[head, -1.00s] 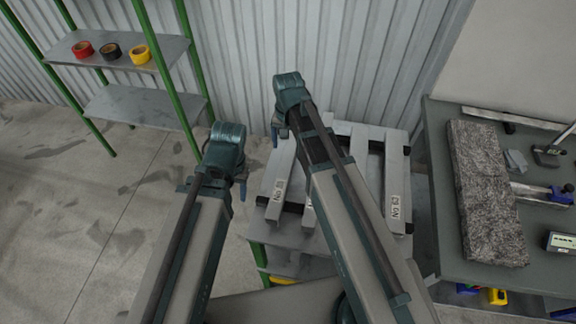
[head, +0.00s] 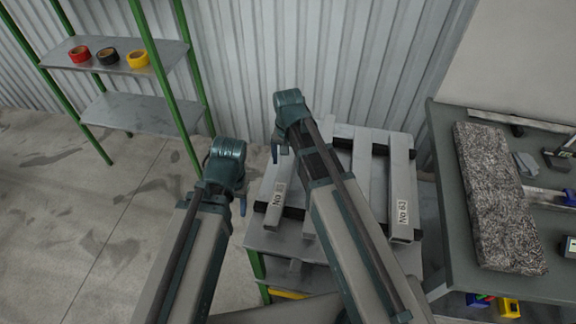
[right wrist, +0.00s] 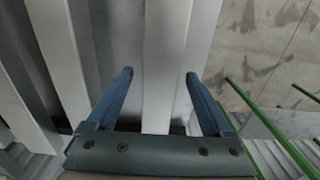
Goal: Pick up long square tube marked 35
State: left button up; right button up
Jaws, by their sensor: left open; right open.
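No label reading 35 is legible in the head view. One grey square tube (head: 273,214) on the left has a label starting "No" whose number I cannot read. Another tube (head: 403,170) on the right is marked No 63. A tube (head: 307,222) between them is mostly hidden by my right arm. My right gripper (right wrist: 158,77) is open, and a pale tube (right wrist: 166,50) runs lengthwise between its fingers in the right wrist view; I cannot tell the height gap. My left gripper (head: 240,203) is left of the tubes; its fingers are partly hidden.
The tubes lie on dark crossbars of a grey runout table (head: 285,244) with green legs. A green-framed shelf (head: 135,112) with tape rolls stands at the back left. A workbench (head: 450,200) with a granite block (head: 497,200) is at right. Corrugated wall is behind.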

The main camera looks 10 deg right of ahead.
grip_shut()
dwell(0.3)
dwell(1.1)
